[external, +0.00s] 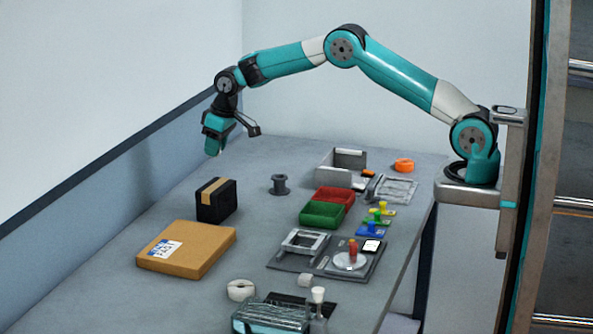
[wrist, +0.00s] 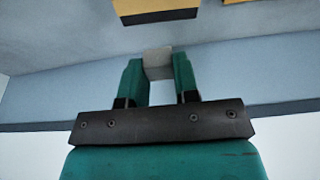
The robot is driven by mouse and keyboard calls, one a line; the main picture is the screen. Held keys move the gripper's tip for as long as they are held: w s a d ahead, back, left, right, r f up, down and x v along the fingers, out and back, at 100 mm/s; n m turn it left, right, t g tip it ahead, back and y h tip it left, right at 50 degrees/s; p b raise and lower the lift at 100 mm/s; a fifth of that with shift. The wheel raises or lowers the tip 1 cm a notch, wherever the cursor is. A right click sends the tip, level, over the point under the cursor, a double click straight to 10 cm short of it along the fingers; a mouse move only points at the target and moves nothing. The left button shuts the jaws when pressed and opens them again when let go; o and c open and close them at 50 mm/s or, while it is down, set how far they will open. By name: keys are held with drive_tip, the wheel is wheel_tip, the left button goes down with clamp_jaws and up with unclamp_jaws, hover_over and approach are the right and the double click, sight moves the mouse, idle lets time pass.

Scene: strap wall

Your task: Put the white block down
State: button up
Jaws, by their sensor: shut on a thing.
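The white block (wrist: 157,63) is between the two fingertips of my gripper (wrist: 158,72) in the wrist view, showing as a pale grey-white face. My gripper is shut on it. In the external view my gripper (external: 215,146) hangs pointing down, in the air over the far left part of the table, beyond the black box. The block is mostly hidden by the fingers there.
A black box with a tan band (external: 216,200) stands on the grey table (external: 130,295), with a flat cardboard box (external: 187,249) in front. A dark spool (external: 280,185), green bin (external: 323,215) and red bin (external: 335,197) stand to the right. Bare table lies behind the black box.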

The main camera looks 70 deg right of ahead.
sight(214, 185)
drive_tip(key=shift+f+p, duration=0.65)
drive_tip(key=shift+f, duration=3.45)
drive_tip(key=o, duration=0.9)
drive_tip(key=s+a+r+n+b, duration=0.15)
drive_tip(key=s+r, duration=0.25)
drive_tip(key=r, duration=0.4)
drive_tip(key=s+a+r+b, duration=0.1)
drive_tip(key=s+a+r, duration=0.2)
drive_tip(key=s+r, duration=0.35)
drive_tip(key=s+a+r+n+y, duration=0.2)
drive_tip(key=s+a+r, duration=0.4)
drive_tip(key=s, duration=0.4)
drive_tip(key=s+a+n+g, duration=0.1)
drive_tip(key=s, duration=0.8)
drive_tip(key=s+a+n+g+y, duration=0.1)
drive_tip(key=s+a, duration=0.1)
drive_tip(key=s, duration=0.7)
drive_tip(key=s+a+n+g+y, duration=0.1)
drive_tip(key=s, duration=0.8)
drive_tip(key=shift+s+a+n, duration=0.15)
drive_tip(key=shift+a+n, duration=0.1)
drive_tip(key=shift+a, duration=0.1)
